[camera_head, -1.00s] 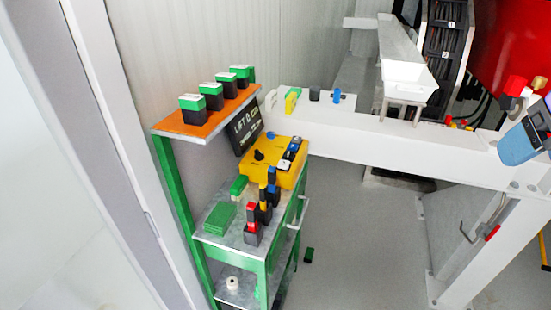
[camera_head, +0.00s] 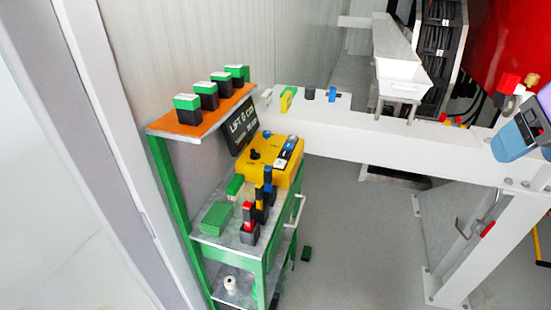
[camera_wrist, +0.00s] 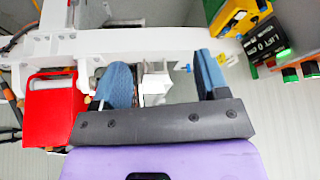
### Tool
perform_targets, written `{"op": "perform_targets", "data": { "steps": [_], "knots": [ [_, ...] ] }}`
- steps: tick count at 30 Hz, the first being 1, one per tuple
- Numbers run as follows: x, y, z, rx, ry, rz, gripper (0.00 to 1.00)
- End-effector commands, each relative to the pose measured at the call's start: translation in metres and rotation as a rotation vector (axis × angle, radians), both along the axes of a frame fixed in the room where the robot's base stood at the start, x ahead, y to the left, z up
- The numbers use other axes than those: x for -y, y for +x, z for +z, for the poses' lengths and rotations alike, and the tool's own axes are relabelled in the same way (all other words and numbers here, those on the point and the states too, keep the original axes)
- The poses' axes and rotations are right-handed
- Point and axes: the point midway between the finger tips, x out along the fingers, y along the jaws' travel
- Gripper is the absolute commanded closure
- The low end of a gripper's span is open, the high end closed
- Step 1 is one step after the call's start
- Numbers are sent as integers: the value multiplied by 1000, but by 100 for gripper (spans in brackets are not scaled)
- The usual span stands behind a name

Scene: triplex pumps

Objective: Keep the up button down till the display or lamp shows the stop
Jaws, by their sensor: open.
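The yellow control box (camera_head: 268,162) stands on the top metal shelf of a green rack. It carries a black knob (camera_head: 254,153) and a row of white, blue and black controls (camera_head: 287,153); I cannot tell which one is the up button. Behind it a black display (camera_head: 243,126) reads "LIFT 0 CM", with a smaller line I cannot read clearly. My gripper (camera_head: 518,140) is at the far right, well apart from the box. In the wrist view my gripper (camera_wrist: 165,82) is open and empty. That view shows the box (camera_wrist: 238,14) and display (camera_wrist: 265,44) at upper right.
Several green-and-black blocks (camera_head: 209,92) stand on the orange shelf above. Coloured upright parts (camera_head: 250,222) stand in front of the box. A white beam (camera_head: 400,150) runs between rack and gripper, bearing small parts and a white tray (camera_head: 403,78). Floor below is mostly clear.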

Motion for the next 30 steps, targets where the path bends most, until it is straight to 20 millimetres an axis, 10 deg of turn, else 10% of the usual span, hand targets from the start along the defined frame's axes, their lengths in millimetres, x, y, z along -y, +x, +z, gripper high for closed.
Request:
{"op": "perform_targets", "data": {
  "steps": [4, 12, 30],
  "knots": [
    [0, 0, 0, 0, 0, 0, 36],
    [0, 0, 0, 0, 0, 0, 99],
    [0, 0, 0, 0, 0, 0, 100]
  ]
}}
